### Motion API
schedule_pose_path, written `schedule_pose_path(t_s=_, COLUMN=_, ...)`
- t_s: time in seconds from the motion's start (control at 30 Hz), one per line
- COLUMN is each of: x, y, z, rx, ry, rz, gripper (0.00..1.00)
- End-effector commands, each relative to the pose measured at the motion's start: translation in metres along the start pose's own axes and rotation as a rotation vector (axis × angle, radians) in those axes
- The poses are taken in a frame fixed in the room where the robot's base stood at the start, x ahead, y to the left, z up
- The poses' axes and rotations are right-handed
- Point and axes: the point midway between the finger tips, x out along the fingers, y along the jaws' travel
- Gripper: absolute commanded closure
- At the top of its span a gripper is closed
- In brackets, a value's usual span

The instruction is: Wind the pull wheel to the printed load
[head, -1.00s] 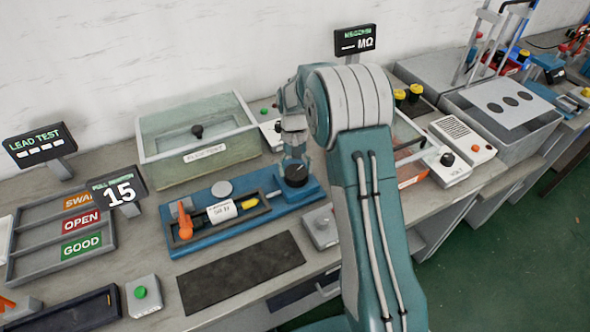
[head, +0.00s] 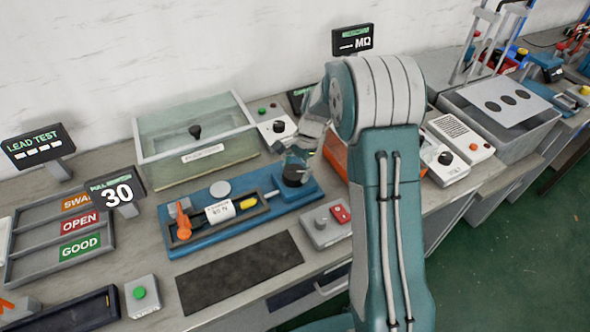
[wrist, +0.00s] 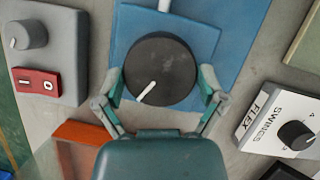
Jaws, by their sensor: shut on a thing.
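The pull wheel (head: 294,178) is a black round knob at the right end of the blue pull fixture (head: 240,228). In the wrist view the wheel (wrist: 172,66) fills the space between the fingers of my gripper (wrist: 161,84), which is shut on it; its white pointer mark points down and left. In the head view my gripper (head: 297,162) is over the wheel from above. The pull display (head: 118,192) reads 30. A white printed tag (head: 219,212) lies on the fixture, too small to read surely, near a yellow piece (head: 248,203) and an orange lever (head: 183,222).
A grey box with a knob and red rocker switch (head: 340,213) stands right of the fixture. A clear-lidded tank (head: 165,127) stands behind, beside a white dial box (head: 276,126). Sorting tray (head: 22,270) is at left. A dark mat (head: 240,272) lies clear in front.

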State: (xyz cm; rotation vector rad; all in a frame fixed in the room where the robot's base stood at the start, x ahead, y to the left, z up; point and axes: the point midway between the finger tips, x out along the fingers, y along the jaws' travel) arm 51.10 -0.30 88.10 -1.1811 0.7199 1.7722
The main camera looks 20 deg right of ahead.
Motion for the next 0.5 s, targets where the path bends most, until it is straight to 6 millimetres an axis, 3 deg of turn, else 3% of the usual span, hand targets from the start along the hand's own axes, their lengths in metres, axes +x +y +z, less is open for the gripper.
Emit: schedule_pose_path(t_s=0.5, x=0.0024, y=0.0015, z=0.0013, rx=0.335, ry=-0.003, rz=-0.133, gripper=0.58)
